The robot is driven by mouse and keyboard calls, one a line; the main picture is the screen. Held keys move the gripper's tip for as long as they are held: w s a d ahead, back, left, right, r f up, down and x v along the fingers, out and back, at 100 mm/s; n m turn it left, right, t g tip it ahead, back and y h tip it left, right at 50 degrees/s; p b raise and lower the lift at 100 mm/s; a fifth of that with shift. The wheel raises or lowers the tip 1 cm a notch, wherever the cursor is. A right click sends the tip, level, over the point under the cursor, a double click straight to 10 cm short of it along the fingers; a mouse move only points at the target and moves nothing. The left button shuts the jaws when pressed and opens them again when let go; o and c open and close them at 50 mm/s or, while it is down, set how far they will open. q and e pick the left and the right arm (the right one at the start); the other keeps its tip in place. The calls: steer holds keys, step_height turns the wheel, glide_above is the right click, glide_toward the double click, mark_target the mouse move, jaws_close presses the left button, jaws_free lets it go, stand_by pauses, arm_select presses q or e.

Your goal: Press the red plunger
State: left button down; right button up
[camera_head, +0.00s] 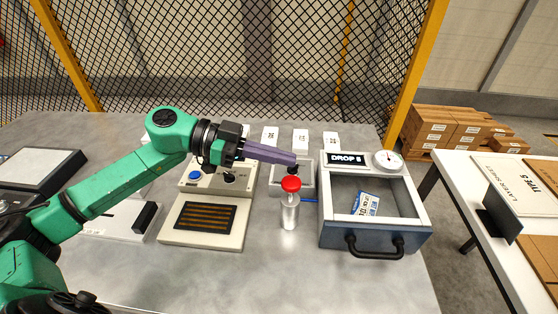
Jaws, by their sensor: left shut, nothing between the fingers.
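The red plunger (291,184) is a round red cap on top of an upright silver cylinder (290,212) on the grey table. My left gripper (294,165) comes in from the left on the green arm. Its long purple fingers are shut and empty. Their dark tips appear just above and behind the red cap in the picture. I cannot tell whether they touch it. My right gripper is not in view.
A blue-grey drawer box (334,234) labelled DROP 5, with a black handle and a packet inside, stands right of the plunger. A cream control unit (213,238) stands to its left. A small grey tray (307,181) lies behind. A mesh fence (230,60) closes the back.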

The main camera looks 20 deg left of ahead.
mark_target(291, 183)
arm_select(q)
step_height(291, 183, down, 4)
steer(key=shift+a+f, duration=0.1)
step_height(291, 183, down, 4)
steer(key=shift+r+b, duration=0.2)
steer(key=shift+b, duration=0.15)
stand_by(0.4)
